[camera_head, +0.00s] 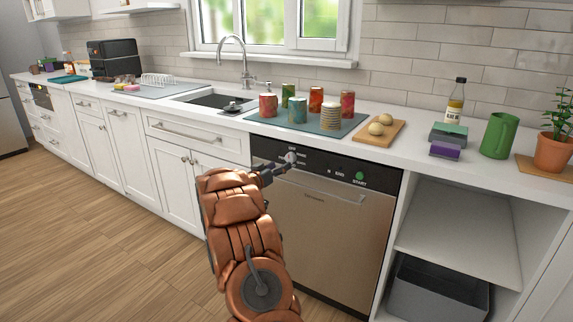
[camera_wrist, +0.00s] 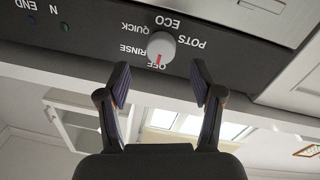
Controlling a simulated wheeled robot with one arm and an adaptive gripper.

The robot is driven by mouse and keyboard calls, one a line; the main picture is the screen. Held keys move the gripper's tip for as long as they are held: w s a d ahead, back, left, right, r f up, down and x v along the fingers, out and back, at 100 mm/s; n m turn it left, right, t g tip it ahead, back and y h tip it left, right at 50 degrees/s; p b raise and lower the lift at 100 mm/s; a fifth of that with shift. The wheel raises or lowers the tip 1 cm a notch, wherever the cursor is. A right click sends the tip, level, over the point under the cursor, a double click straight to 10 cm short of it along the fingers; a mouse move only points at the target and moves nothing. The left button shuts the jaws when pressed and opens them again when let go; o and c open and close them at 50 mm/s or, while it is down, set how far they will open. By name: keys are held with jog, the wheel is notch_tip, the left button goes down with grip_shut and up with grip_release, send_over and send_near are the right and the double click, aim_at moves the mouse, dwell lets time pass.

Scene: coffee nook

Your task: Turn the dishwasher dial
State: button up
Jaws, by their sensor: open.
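The dishwasher (camera_head: 325,225) is built in under the counter, with a black control panel (camera_head: 318,168) on top and a steel door. Its round grey dial (camera_head: 290,157) is at the left part of the panel. In the wrist view the dial (camera_wrist: 161,46) has a red mark that points at OFF, with RINSE, QUICK, ECO and POTS around it; the view is upside down. My gripper (camera_wrist: 159,80) is open and empty, its two fingers apart just short of the dial, one to each side. In the head view my gripper (camera_head: 276,171) is close to the dial and its fingertips are hard to make out.
A green START button (camera_head: 359,176) is at the panel's right. Above, a mat (camera_head: 330,130) holds several cups, beside a wooden board (camera_head: 378,134) with buns. An open shelf (camera_head: 455,225) is right of the dishwasher. The floor (camera_head: 100,245) at left is clear.

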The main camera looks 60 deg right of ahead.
aim_at(288, 160)
jog(key=shift+d, duration=2.55)
jog(key=shift+c, duration=0.3)
jog(key=c, duration=1.1)
jog(key=shift+w, duration=0.1)
